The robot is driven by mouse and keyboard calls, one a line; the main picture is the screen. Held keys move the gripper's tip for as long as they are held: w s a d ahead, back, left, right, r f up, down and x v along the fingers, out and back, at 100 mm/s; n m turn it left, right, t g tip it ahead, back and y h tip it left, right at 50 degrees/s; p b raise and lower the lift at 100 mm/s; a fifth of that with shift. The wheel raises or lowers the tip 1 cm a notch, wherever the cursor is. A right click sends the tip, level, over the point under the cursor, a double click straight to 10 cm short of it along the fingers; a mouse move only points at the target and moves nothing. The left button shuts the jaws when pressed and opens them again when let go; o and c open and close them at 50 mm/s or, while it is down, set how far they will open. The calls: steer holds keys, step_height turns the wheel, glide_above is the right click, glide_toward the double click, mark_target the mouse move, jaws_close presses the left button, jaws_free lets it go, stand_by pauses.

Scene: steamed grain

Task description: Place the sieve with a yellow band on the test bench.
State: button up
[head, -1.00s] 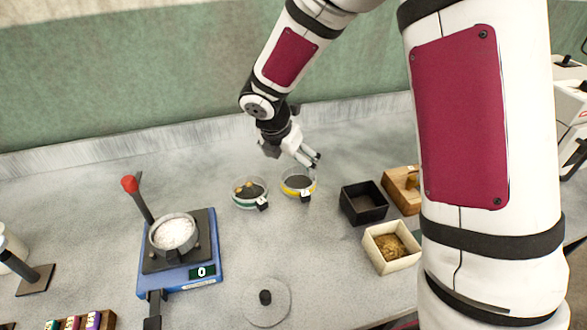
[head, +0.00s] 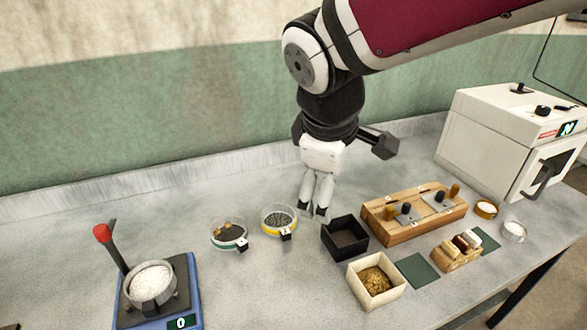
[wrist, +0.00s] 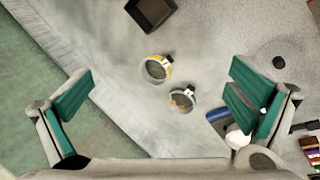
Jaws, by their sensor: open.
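The sieve with a yellow band (head: 279,222) stands on the grey bench (head: 265,285), left of a black box. It also shows in the wrist view (wrist: 156,69), between my spread fingers and beyond their tips. A second sieve with a green band (head: 229,235) stands just to its left, holding a few orange-brown pieces; it shows in the wrist view too (wrist: 182,99). My gripper (head: 314,207) hangs above the bench, to the right of and behind the yellow-banded sieve. In the wrist view its green-padded fingers (wrist: 160,92) are wide apart with nothing between them.
A black box (head: 345,238) and a cream box of brown grain (head: 375,282) stand to the right. Behind them is a wooden block with weights (head: 414,214). A blue scale with a white-filled pan (head: 152,281) stands left. A white oven (head: 513,137) is far right.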

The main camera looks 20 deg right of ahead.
steer(key=s+a+r+m+t+y, duration=0.1)
steer(key=s+a+m+y, duration=0.1)
steer(key=s+m, duration=0.7)
steer(key=shift+s+r+y, duration=0.4)
steer(key=shift+s, duration=0.45)
